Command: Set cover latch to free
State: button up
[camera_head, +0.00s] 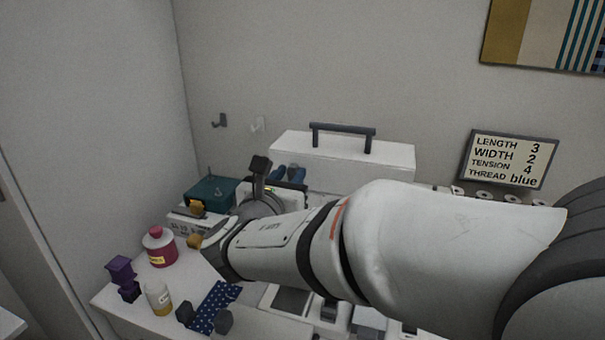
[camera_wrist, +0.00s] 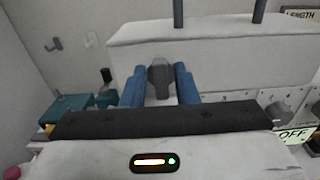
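The cover (camera_head: 330,152) is a large white box with a dark bar handle (camera_head: 343,130) on top, at the back of the table. It also fills the upper part of the wrist view (camera_wrist: 220,45). On its front is a dark grey latch knob (camera_wrist: 160,73), pointing roughly upright in the wrist view. My gripper (camera_wrist: 160,68) has two blue fingers, spread apart, one on each side of the latch. Whether they touch it I cannot tell. In the head view my gripper (camera_head: 289,171) is small in front of the cover, and my arm hides the latch and much of the machine.
A teal box (camera_head: 213,189), a pink jar (camera_head: 159,248), purple blocks (camera_head: 121,269), a small bottle (camera_head: 158,297) and a dotted blue cloth (camera_head: 214,306) stand at the left. A sign (camera_head: 507,160) hangs at the right. An OFF label (camera_wrist: 293,135) is right of my gripper.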

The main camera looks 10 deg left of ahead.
grip_shut()
jog(key=shift+f+b, duration=0.1)
jog(key=shift+b, duration=0.2)
jog(key=m+b, duration=0.2)
jog(key=b, duration=0.1)
jog(key=shift+d+f+m+b, duration=0.15)
jog(key=shift+f+m+b, duration=0.1)
jog(key=shift+m+b, duration=0.05)
jog(key=shift+d+f+m+b, duration=0.15)
jog(key=shift+m+b, duration=2.4)
jog(key=shift+b, duration=0.95)
jog(key=shift+d+f+m+b, duration=0.1)
jog(key=shift+d+m+b, duration=0.05)
jog(key=shift+m+b, duration=2.9)
jog(key=shift+d+f+m+b, duration=0.15)
jog(key=shift+m+b, duration=1.95)
jog(key=shift+b, duration=1.8)
jog(key=shift+r, duration=0.1)
